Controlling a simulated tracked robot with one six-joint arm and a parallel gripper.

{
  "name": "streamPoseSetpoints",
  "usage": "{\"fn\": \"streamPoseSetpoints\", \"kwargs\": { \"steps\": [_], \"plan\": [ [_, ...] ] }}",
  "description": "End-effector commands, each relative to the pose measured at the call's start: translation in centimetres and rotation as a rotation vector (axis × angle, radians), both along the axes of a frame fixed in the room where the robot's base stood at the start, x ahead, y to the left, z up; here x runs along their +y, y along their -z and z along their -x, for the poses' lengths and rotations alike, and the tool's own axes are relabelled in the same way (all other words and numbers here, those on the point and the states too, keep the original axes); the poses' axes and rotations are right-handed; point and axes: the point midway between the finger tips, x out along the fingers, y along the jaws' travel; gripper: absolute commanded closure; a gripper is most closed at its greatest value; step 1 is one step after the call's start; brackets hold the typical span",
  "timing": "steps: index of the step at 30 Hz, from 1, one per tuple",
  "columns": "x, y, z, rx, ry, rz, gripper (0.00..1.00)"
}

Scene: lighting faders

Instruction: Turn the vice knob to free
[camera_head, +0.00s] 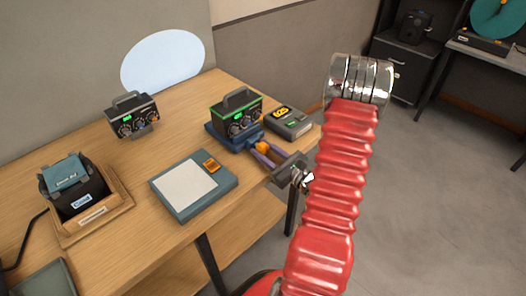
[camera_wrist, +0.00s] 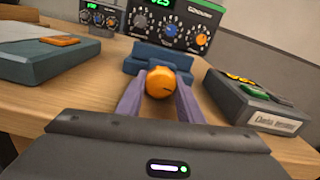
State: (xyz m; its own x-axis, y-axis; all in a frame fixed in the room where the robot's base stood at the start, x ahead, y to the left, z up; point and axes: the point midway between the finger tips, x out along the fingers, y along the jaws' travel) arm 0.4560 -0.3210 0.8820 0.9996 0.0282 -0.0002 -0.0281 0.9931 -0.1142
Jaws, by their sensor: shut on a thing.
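The blue vice (camera_wrist: 150,57) stands at the table's right front edge, under a dark power-supply-like unit (camera_head: 236,114) with a green display. It also shows in the head view (camera_head: 232,141). The orange vice knob (camera_wrist: 160,82) faces my wrist camera, with a dark pointer mark toward its lower right. My gripper (camera_wrist: 160,88) has its two purple fingers on the knob's left and right sides, shut on it. In the head view my gripper (camera_head: 265,151) reaches the knob from the table's front edge. Any labels around the knob are hidden or too small to read.
A grey boxed device (camera_head: 289,122) with a yellow display stands close right of the vice. A flat teal-grey pad (camera_head: 193,186) lies to the left. A second dark unit (camera_head: 132,117) stands at the back left, and a wooden-based holder (camera_head: 90,205) at the far left.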

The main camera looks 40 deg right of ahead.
Motion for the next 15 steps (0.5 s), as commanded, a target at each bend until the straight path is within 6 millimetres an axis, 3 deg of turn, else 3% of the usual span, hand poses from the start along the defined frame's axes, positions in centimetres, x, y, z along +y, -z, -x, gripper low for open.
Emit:
{"fn": "streamPoseSetpoints", "kwargs": {
  "steps": [5, 6, 13, 15],
  "plan": [
    [-0.01, 0.02, 0.02, 0.000, 0.001, -0.002, 0.89],
    [-0.01, 0.02, 0.02, 0.000, 0.001, -0.002, 0.64],
    [0.01, 0.01, 0.01, 0.000, 0.000, -0.003, 0.48],
    [0.01, 0.01, 0.00, 0.000, 0.000, -0.003, 0.48]
  ]
}}
